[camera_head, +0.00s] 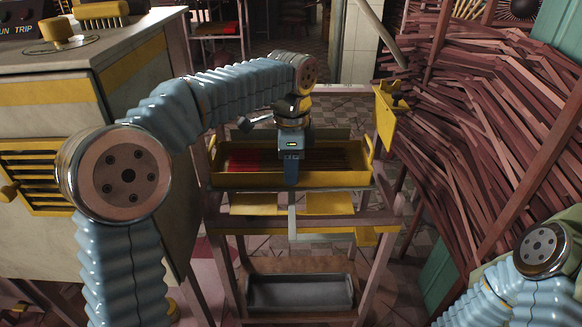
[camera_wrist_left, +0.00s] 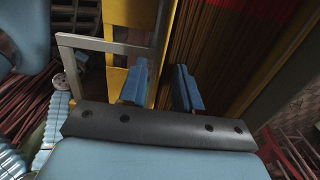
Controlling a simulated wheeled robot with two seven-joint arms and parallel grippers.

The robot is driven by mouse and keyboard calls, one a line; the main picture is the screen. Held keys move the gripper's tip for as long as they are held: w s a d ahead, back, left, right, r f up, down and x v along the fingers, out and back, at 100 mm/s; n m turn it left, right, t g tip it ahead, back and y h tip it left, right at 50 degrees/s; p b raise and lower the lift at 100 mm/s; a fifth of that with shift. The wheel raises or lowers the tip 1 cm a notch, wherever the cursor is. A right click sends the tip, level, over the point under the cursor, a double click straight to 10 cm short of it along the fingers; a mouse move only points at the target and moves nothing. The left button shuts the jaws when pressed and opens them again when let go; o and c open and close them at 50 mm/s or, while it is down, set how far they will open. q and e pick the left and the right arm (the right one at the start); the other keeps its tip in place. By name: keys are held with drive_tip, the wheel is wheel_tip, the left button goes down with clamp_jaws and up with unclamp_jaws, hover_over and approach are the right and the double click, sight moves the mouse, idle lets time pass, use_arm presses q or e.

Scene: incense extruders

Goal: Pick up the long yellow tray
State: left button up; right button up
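The long yellow tray (camera_head: 237,179) lies level across the upper part of a stand and holds red and brown sticks. In the left wrist view its yellow wall (camera_wrist_left: 182,32) runs down toward my fingers. My left gripper (camera_head: 290,178) points down at the middle of the tray's front wall and covers part of it. In the left wrist view my left gripper's two blue fingers (camera_wrist_left: 160,88) are apart, one on each side of the wall. Contact with the wall cannot be told. My right gripper is out of view; only part of my right arm shows at bottom right.
The stand (camera_head: 228,226) has yellow plates (camera_head: 330,204) under the tray and a grey bin (camera_head: 300,291) on its low shelf. A cabinet (camera_head: 45,125) stands close on the left. A large pile of reddish sticks (camera_head: 480,120) crowds the right side.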

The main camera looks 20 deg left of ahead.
use_arm(q)
wheel_tip(320, 180, down, 2)
drive_tip(key=shift+f, duration=0.1)
drive_tip(key=shift+c, duration=0.5)
clamp_jaws()
drive_tip(key=shift+r, duration=0.25)
